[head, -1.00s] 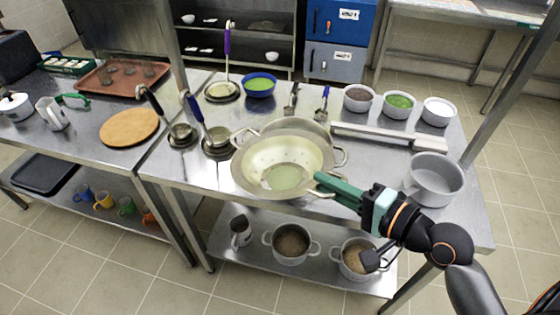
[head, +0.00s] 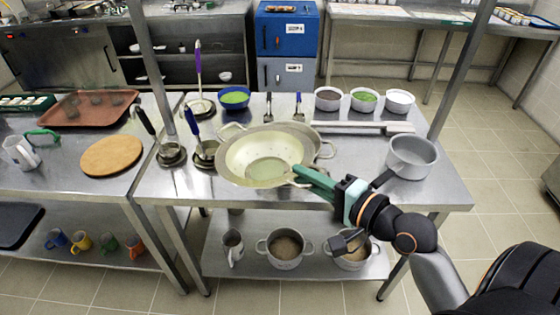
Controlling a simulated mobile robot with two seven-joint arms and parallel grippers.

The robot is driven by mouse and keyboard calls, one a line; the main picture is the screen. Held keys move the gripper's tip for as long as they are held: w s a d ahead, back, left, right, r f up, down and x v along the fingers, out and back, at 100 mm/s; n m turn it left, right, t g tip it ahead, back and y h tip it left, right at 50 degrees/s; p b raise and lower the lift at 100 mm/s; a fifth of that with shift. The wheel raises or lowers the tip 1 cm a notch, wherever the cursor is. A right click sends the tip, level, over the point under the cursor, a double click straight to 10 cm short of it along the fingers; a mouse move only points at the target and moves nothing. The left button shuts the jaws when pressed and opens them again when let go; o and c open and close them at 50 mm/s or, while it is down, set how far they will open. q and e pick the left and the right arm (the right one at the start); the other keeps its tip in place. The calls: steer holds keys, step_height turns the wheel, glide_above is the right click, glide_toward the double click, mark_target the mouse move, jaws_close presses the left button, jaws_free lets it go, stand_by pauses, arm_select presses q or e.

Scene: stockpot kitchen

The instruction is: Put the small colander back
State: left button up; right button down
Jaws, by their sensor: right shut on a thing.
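A cream, round, perforated colander (head: 250,153) is in the middle of the head view, over the near part of the steel table (head: 365,183). My right gripper (head: 302,174) comes in from the right and is shut on its right rim. The colander overlaps a larger grey vessel with loop handles (head: 305,133) behind it. Most of that vessel is hidden, and I cannot tell whether the two touch. My left gripper is not in view.
A grey saucepan (head: 413,160) stands right of my gripper. Several bowls (head: 364,100) and a long steel bar (head: 350,128) lie behind. Pots (head: 286,249) stand on the lower shelf. Some table between colander and saucepan is clear.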

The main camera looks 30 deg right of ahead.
steer(key=d+r+m+t+h+b, duration=0.1)
steer(key=d+m+t+h, duration=0.1)
steer(key=d+m+h, duration=0.6)
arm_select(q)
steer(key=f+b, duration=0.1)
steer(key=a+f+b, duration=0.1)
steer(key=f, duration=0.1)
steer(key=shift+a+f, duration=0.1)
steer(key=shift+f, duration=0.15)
arm_select(e)
steer(key=w+f+n+y, duration=0.1)
steer(key=w+f+n, duration=0.2)
steer(key=w+f, duration=0.9)
steer(key=shift+w+f, duration=0.2)
steer(key=shift+w, duration=0.15)
steer(key=shift+a, duration=0.1)
steer(key=shift+f, duration=0.6)
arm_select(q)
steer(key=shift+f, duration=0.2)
arm_select(e)
steer(key=c, duration=0.9)
jaws_free()
steer(key=shift+r, duration=0.1)
